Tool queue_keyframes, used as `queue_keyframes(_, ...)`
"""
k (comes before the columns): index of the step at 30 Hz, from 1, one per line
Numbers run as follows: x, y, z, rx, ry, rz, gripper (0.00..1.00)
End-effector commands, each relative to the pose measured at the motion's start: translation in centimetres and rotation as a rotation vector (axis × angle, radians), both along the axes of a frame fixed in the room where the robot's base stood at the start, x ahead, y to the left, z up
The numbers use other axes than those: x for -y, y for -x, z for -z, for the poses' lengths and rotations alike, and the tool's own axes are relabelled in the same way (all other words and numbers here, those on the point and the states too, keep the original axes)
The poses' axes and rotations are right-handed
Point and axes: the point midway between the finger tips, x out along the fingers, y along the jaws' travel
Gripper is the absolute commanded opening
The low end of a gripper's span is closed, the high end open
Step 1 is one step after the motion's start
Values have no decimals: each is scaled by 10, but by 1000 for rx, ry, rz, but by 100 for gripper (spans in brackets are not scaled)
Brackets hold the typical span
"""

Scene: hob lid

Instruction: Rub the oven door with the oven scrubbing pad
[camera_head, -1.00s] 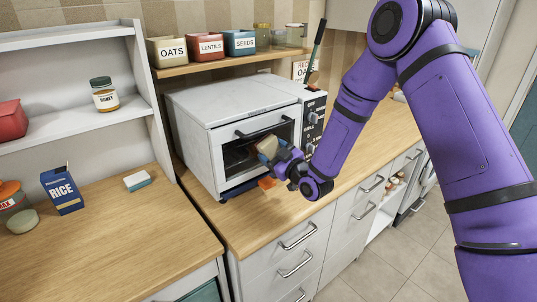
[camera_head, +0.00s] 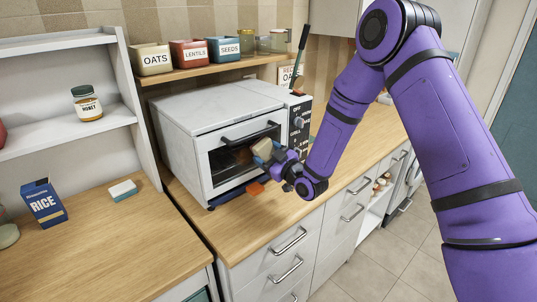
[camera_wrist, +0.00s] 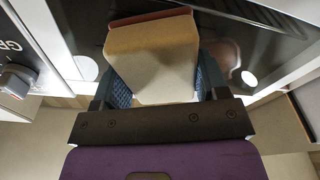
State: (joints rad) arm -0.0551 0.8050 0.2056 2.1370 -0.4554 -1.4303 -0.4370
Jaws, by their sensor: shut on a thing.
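The white toaster oven stands on the wooden counter with its door (camera_head: 224,165) shut; the door has a dark glass pane and a black bar handle (camera_head: 250,135). My gripper (camera_head: 268,155) is at the right part of the door, below the handle. It is shut on the scrubbing pad (camera_head: 262,149), a beige block. In the wrist view the pad (camera_wrist: 152,55) sits between the blue fingers, its reddish far edge towards the dark door glass (camera_wrist: 262,40). Brownish smears show on the glass. I cannot tell whether the pad touches it.
The control panel (camera_head: 299,125) with knobs is right of the door. An orange piece (camera_head: 255,188) lies on the counter below my gripper. A shelf with canisters (camera_head: 192,55) is above the oven. The left counter (camera_head: 120,235) holds a rice box (camera_head: 44,203) and a white-and-blue block (camera_head: 123,190).

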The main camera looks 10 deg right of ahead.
Motion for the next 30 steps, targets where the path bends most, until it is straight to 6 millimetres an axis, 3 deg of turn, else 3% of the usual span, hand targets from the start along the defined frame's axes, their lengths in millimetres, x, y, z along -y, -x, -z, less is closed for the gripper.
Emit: queue_keyframes(30,-55,36,0,0,1,-5,48)
